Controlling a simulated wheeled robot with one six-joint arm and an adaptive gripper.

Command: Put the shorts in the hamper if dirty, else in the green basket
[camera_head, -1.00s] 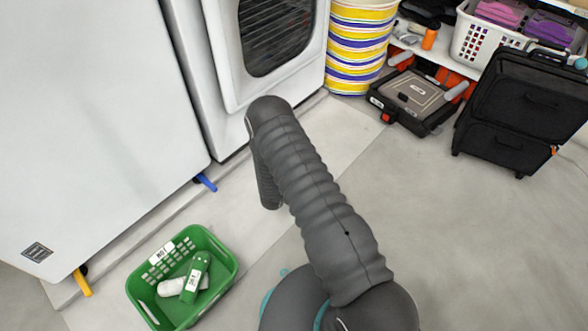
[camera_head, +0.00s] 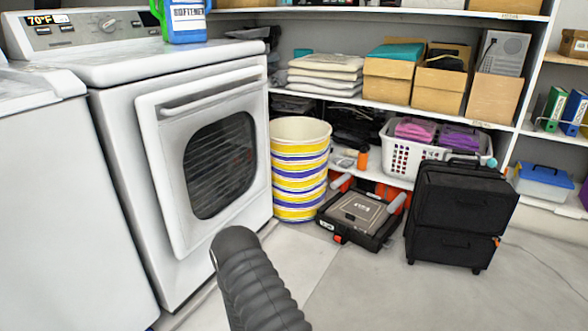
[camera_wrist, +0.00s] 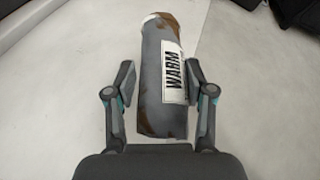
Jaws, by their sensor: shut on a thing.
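In the wrist view, my gripper (camera_wrist: 160,84) is shut on the shorts (camera_wrist: 155,112), a grey rolled bundle with brown stains and a white label reading "WARM". The bundle lies lengthwise between the fingers, with pale floor behind it. A tall round bin striped yellow, white and purple (camera_head: 299,172), likely the hamper, stands right of the white dryer with its top open. In the head view only my dark arm shows; the gripper is out of frame. The green basket is not visible in either view now.
The white dryer (camera_head: 204,165) has its door closed. A black toolbox (camera_head: 358,216) and a black case (camera_head: 458,215) stand on the floor right of the striped bin. Shelves behind hold boxes and a white basket (camera_head: 399,158) of folded cloth. The floor in front is clear.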

